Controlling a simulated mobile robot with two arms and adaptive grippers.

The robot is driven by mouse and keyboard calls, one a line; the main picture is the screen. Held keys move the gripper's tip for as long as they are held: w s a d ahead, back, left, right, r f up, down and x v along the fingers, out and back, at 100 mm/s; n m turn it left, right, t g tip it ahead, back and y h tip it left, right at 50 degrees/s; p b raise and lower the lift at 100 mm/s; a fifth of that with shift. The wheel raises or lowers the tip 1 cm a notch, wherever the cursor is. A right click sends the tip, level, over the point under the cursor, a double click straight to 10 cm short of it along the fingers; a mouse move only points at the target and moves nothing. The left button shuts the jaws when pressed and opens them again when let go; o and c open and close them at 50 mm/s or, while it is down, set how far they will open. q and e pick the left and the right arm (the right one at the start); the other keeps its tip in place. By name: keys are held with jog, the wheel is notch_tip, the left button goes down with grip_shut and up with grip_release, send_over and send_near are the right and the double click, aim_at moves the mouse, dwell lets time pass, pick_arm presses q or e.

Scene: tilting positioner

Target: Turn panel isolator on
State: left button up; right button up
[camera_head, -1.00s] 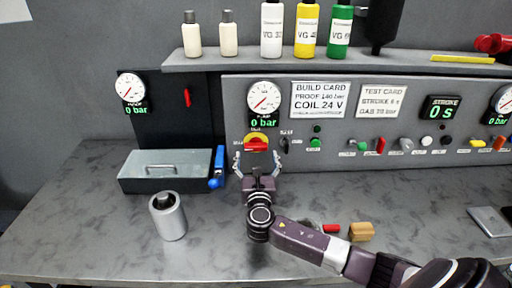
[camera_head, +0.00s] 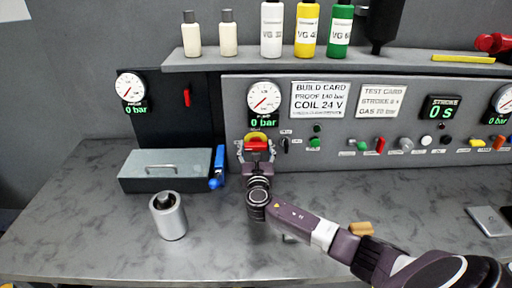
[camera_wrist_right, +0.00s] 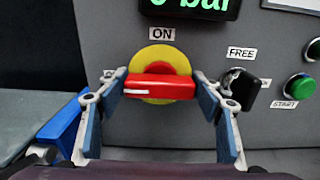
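The panel isolator is a red bar handle (camera_wrist_right: 160,88) on a yellow disc (camera_wrist_right: 158,56), under an "ON" label. The handle lies level, with a white mark at its left end. It also shows on the grey panel in the head view (camera_head: 257,146). My right gripper (camera_head: 256,151) is at the handle, its two fingers at the bar's left and right ends. In the right wrist view the fingertips (camera_wrist_right: 160,84) appear to meet both ends, and the yellow disc shows behind. My left gripper is not in view.
A black selector (camera_wrist_right: 242,88) marked "FREE" and a green START button (camera_wrist_right: 299,87) sit to the right of the isolator. A grey box (camera_head: 165,183) with a blue lever (camera_head: 217,167) is to the left. A metal cylinder (camera_head: 169,217) stands on the bench.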

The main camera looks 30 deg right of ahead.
jog(key=c, duration=0.6)
jog(key=shift+f, duration=0.1)
jog(key=m+b, duration=0.2)
jog(key=m, duration=0.1)
jog(key=shift+f+m, duration=0.1)
jog(key=shift+m, duration=0.2)
jog(key=m+b, duration=0.3)
jog(key=m, duration=0.1)
jog(key=shift+m, duration=0.3)
jog(key=m+b, duration=0.3)
jog(key=m, duration=0.2)
jog(key=m+b, duration=0.2)
jog(key=m, duration=0.2)
jog(key=shift+m, duration=0.5)
jog(key=o, duration=1.1)
jog(key=shift+d, duration=0.1)
jog(key=shift+o, duration=0.2)
